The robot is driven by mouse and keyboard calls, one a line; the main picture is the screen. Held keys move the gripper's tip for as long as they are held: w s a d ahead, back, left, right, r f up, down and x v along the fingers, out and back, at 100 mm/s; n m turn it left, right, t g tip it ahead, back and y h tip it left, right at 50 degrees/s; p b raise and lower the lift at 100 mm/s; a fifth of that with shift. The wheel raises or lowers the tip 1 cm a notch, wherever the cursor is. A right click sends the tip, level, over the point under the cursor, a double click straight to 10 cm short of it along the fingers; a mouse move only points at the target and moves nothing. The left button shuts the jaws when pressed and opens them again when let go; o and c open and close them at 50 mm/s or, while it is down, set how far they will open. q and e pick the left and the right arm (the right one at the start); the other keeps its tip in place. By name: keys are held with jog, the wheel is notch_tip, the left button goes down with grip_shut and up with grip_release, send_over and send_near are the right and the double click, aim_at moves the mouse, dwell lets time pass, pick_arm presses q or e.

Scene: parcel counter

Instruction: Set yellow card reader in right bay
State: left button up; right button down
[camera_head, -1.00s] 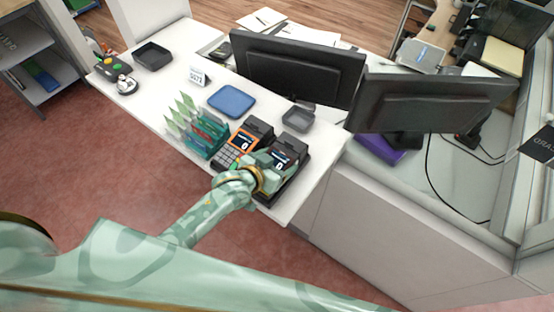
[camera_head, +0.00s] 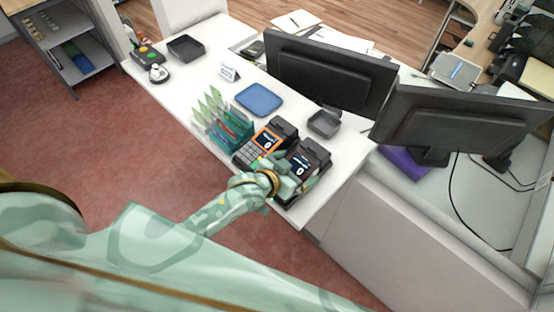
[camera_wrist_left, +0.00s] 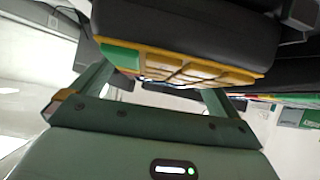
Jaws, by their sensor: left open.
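The yellow card reader (camera_wrist_left: 178,66) shows in the left wrist view as a dark body with a yellow keypad edge and a green key. In the head view this reader (camera_head: 302,165), with a lit screen, stands at the right bay, tilted back. My gripper covers its lower part. I cannot tell if it is fully seated. My left gripper (camera_head: 288,182) is at its near end; in the wrist view the open fingers (camera_wrist_left: 158,88) lie on either side of the keypad end. An orange-framed card reader (camera_head: 266,141) stands in the bay to the left. My right gripper is out of view.
Green card racks (camera_head: 225,125) stand left of the readers. A blue tray (camera_head: 259,100) and a small grey tray (camera_head: 324,123) lie behind. Two monitors (camera_head: 330,78) stand at the back. The counter's right front corner (camera_head: 325,200) is bare.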

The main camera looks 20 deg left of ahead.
pick_arm(q)
jog(key=p+v, duration=0.1)
jog(key=v, duration=1.3)
jog(key=shift+s+r+p, duration=0.2)
jog(key=shift+s+p, duration=0.1)
jog(key=shift+a, duration=0.15)
jog(key=s+a+f+g+y+b, duration=0.1)
jog(key=s+a+f+g+b, duration=0.3)
jog(key=f, duration=0.7)
jog(key=s+a+f+y+p, duration=0.1)
jog(key=s+a+f+y, duration=0.1)
jog(key=s+f, duration=0.7)
jog(key=s+a+f+g+y+b, duration=0.1)
jog(key=s+a+f+g+b, duration=0.15)
jog(key=f, duration=1.15)
jog(key=s+d+f+g+b, duration=0.1)
jog(key=s+f+g+b, duration=0.3)
jog(key=s+f, duration=0.9)
jog(key=shift+s+d+f+b, duration=0.2)
jog(key=shift+s+f+b, duration=0.15)
jog(key=shift+b, duration=0.4)
